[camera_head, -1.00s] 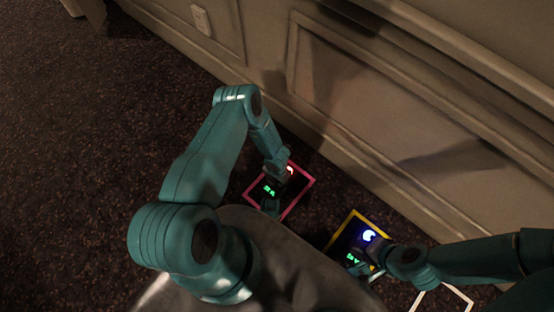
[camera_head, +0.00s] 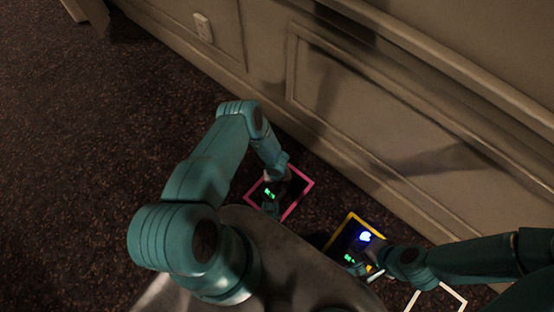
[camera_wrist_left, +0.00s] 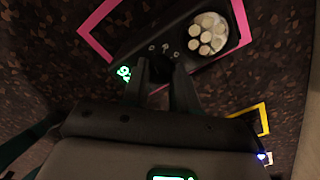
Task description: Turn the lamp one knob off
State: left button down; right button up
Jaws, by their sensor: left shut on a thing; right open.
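A dark lamp unit (camera_wrist_left: 222,52) lies inside a pink square frame (camera_wrist_left: 97,17). In the left wrist view its round cluster of pale discs (camera_wrist_left: 207,33) looks unlit, and green digits (camera_wrist_left: 124,73) glow at its side. My left gripper (camera_wrist_left: 168,70) is shut on a small dark knob at the unit's edge; the fingers mostly hide the knob. In the head view my left arm covers part of the pink frame (camera_head: 302,191). My right gripper (camera_head: 370,268) is open beside a second unit in a yellow frame (camera_head: 370,220), with a blue-white lamp (camera_head: 364,237) lit.
A white frame (camera_head: 452,292) shows at the lower right, partly behind my right arm. A panelled wall (camera_head: 360,120) runs along the far side. Dark speckled carpet (camera_head: 80,150) is clear on the left.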

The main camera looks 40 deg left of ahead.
dwell(0.5)
pick_arm(q)
jog(key=c, duration=0.9)
grip_release()
jog(key=shift+o, duration=0.2)
notch_tip(320, 180, up, 16)
jog(key=p, duration=0.7)
jog(key=shift+r+p, duration=0.2)
jog(key=shift+p, duration=0.15)
